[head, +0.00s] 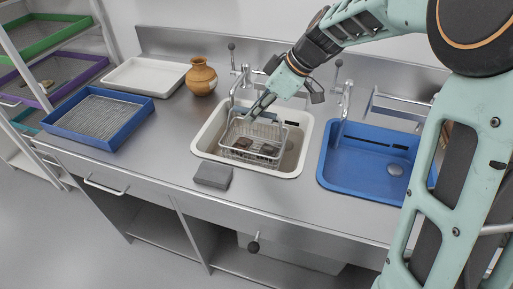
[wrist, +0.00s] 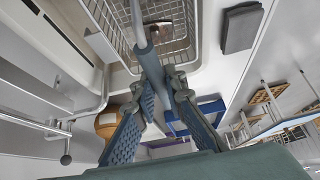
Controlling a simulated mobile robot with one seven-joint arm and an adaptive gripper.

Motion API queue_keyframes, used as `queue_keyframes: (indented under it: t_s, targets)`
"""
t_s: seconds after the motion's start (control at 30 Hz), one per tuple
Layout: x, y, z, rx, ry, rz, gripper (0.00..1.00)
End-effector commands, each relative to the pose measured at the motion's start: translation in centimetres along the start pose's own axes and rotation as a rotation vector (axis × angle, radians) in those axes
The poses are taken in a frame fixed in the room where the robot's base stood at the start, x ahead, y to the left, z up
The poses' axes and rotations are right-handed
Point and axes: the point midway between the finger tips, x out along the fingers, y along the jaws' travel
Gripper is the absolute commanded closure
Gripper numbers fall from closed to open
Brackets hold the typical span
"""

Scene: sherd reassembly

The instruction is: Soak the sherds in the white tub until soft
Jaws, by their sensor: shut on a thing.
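The white tub (head: 301,160) is a sink set in the steel counter. A wire basket (head: 231,152) sits inside it; the basket also shows at the top of the wrist view (wrist: 120,35). Dark brown sherds (head: 268,150) lie in the basket, and part of one sherd (wrist: 163,24) shows in the wrist view. My gripper (head: 259,108) is at the basket's far side, above its rim. In the wrist view its fingers (wrist: 165,90) are closed around a grey bar (wrist: 140,32), which looks like the basket's handle. I cannot tell the water level.
A blue sink (head: 335,178) is to the right, with taps (head: 243,78) behind the sinks. A grey block (head: 213,175) lies in front of the tub. A clay jar (head: 201,77), white tray (head: 145,74) and blue ribbed tray (head: 98,115) stand left. The front counter is mostly clear.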

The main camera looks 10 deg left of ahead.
Motion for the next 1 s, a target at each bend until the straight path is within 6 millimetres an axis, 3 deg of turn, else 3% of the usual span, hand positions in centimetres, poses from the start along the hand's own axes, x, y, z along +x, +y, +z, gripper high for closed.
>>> queue_keyframes:
  t_s: [1.0]
  targets:
    - [-5.2, 0.1, -3.4, -0.003, 0.001, 0.003, 1.00]
